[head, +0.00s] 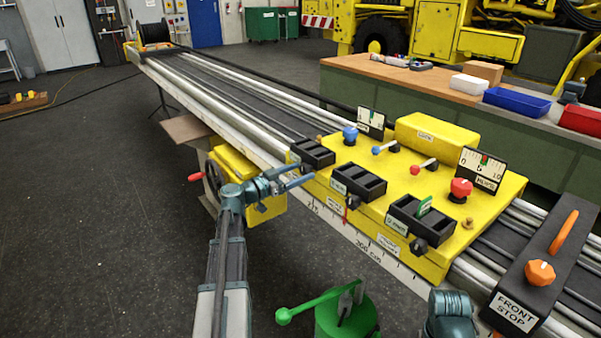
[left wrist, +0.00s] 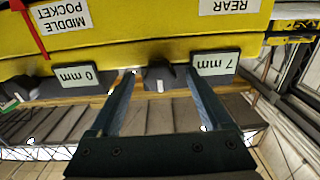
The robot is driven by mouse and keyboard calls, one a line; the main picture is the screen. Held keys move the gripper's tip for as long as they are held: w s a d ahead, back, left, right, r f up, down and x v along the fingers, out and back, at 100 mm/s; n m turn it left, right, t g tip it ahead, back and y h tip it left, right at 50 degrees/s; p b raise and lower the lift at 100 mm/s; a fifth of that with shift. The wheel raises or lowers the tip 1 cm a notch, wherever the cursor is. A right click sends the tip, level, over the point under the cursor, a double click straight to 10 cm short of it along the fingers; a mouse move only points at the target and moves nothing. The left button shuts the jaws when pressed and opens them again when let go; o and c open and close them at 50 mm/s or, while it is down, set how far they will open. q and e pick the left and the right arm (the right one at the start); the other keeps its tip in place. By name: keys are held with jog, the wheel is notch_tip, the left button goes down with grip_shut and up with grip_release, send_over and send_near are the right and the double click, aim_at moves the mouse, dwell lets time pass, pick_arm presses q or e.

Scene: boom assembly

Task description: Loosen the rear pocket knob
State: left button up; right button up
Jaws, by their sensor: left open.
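The rear pocket knob (left wrist: 158,77) is dark with a pale mark. In the left wrist view, which is upside down, it sits between the tips of my open left gripper (left wrist: 160,80), with a gap on each side. A "7 mm" display (left wrist: 215,64) is beside it, near the REAR label (left wrist: 228,6). In the head view my left gripper (head: 303,173) reaches the front of the yellow carriage (head: 400,186) below the black rear pocket (head: 312,153). The knob is not clearly visible there. My right gripper is not in view; only part of my right arm shows at the bottom.
The middle pocket knob (head: 352,202) and the front knob (head: 418,246) are to the right along the carriage face. A red-handled wheel (head: 212,178) is behind my left arm. A green lever device (head: 345,312) and the front stop (head: 535,277) are at the lower right.

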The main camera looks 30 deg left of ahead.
pick_arm(q)
jog(key=shift+w+d, duration=0.15)
jog(key=shift+w, duration=0.2)
grip_shut()
dwell(0.3)
